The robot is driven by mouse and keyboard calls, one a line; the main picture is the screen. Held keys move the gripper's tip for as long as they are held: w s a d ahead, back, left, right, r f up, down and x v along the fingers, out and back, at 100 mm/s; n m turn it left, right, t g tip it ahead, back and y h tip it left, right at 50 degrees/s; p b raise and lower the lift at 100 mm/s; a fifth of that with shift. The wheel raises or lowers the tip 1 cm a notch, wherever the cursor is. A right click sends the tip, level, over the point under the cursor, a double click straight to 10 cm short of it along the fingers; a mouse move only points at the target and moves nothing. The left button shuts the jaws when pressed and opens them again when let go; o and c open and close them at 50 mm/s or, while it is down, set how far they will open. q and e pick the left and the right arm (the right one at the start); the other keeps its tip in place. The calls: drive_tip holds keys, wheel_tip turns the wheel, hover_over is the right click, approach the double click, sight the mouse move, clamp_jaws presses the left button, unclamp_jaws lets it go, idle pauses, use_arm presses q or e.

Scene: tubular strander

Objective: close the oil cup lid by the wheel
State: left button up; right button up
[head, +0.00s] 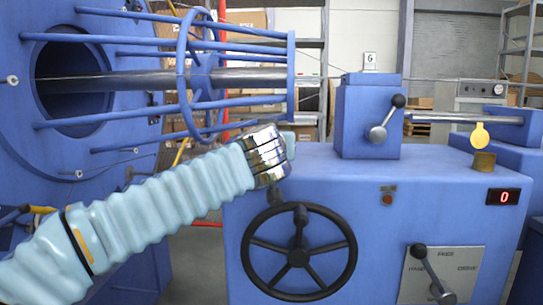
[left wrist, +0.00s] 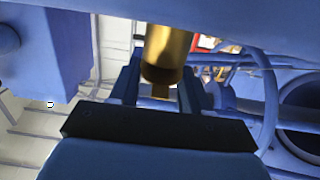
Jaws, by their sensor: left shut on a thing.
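In the left wrist view a brass oil cup (left wrist: 168,52) extends from a blue machine surface at the top of the picture. My left gripper (left wrist: 161,92) has its two dark blue fingers on either side of a narrow brass piece at the cup's end, and is shut on it. This piece looks like the lid (left wrist: 160,91), seen edge-on; its exact angle is unclear. In the head view my left wrist is above the black handwheel (head: 298,257) and hides this cup and the fingertips. My right gripper is in neither view.
Another brass cup (head: 484,161) stands at the right of the blue cabinet (head: 340,180), its round yellow lid (head: 480,135) raised. A lever (head: 385,120) projects from the block at the back. The blue cage (head: 190,75) of rods lies behind my left arm.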

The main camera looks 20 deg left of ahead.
use_arm(q)
drive_tip(key=shift+f+t, duration=0.1)
drive_tip(key=shift+t, duration=0.3)
drive_tip(key=o, duration=1.1)
drive_tip(key=shift+c, duration=0.2)
drive_tip(key=shift+s, duration=0.1)
drive_tip(key=v, duration=1.3)
drive_tip(key=shift+s+d, duration=0.25)
drive_tip(key=shift+s, duration=0.05)
